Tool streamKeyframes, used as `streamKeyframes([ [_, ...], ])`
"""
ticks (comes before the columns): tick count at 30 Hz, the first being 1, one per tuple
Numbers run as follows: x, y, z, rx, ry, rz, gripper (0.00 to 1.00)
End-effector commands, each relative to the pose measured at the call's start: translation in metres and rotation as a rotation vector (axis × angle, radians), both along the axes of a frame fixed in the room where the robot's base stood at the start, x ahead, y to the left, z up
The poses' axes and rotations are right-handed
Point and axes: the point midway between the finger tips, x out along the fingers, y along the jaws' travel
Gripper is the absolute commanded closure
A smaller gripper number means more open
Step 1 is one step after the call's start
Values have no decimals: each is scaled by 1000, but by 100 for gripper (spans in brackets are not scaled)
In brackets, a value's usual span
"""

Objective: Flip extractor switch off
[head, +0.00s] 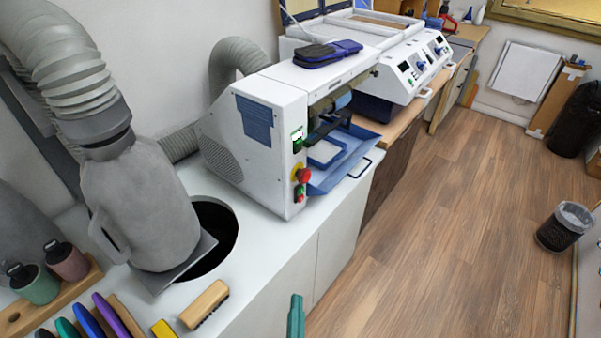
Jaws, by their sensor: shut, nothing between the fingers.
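A white machine (265,140) stands on the white counter, with a grey hose behind it. On its front edge is a small switch (297,138) with a bright green part at its top. I take it for the extractor switch; its exact rocker position is too small to tell. Below it are a red mushroom button (303,175) on yellow and a small green-and-red control (299,194). My gripper (296,306) shows as a narrow teal tip at the bottom edge, in front of the counter. It looks shut and empty, well below and apart from the switch.
A grey extractor bottle (150,205) with a ribbed hose stands by a round hole in the counter (265,250). A brush (204,304) lies near the front edge. A blue tray (340,160) juts from the machine. The wooden floor (450,230) at right is clear up to a bin (562,232).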

Motion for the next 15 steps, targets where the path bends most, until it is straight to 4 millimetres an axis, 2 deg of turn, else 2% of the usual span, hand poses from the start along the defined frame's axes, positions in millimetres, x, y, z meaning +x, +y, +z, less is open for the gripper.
streamKeyframes([
  [1, 18, 3, 14, 47, -22, -16, 100],
  [6, 66, 7, 53, 227, -71, -99, 100],
  [11, 102, 9, 99, 429, -135, -188, 100],
  [15, 126, 10, 144, 632, -204, -266, 100],
])
